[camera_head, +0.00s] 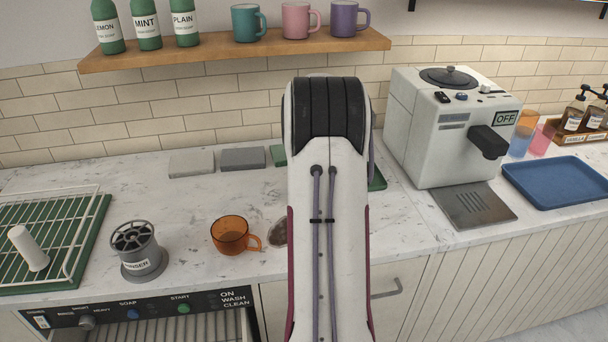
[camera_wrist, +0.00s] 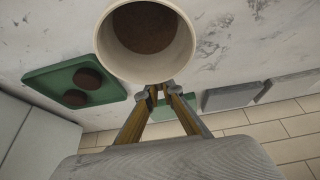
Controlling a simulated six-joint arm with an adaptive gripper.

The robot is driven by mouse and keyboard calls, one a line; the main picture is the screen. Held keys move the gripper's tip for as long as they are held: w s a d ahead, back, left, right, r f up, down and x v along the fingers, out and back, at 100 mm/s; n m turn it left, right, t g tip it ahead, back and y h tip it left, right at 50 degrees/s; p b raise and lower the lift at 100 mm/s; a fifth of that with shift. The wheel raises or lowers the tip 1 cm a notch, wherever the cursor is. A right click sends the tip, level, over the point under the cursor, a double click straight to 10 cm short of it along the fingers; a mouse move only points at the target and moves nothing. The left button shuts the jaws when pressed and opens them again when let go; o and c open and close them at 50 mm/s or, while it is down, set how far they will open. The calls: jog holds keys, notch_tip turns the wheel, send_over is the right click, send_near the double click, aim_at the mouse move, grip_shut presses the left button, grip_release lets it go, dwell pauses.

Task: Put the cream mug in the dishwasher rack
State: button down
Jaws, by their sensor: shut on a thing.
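The cream mug (camera_wrist: 150,66) shows in the wrist view with its round mouth toward the camera and a dark brown inside bottom. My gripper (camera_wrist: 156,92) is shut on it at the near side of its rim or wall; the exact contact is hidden. In the head view my arm hides both mug and gripper. The dishwasher front panel (camera_head: 140,308), with lit words "ON WASH CLEAN", is at the lower left. Below it, pale slats (camera_head: 170,331) show, cut by the frame edge; I cannot tell if they are the rack.
A white wire rack (camera_head: 75,212) on a green mat holds a white cylinder (camera_head: 28,248). A grey rinser (camera_head: 137,250) and an orange glass mug (camera_head: 230,235) stand near the counter front. A green tray (camera_wrist: 45,82) bears two brown discs. A coffee machine (camera_head: 447,125) stands at right.

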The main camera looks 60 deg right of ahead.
jog(key=c, duration=2.2)
grip_release()
jog(key=shift+f, duration=0.15)
jog(key=shift+v, duration=6.15)
jog(key=shift+d, duration=0.1)
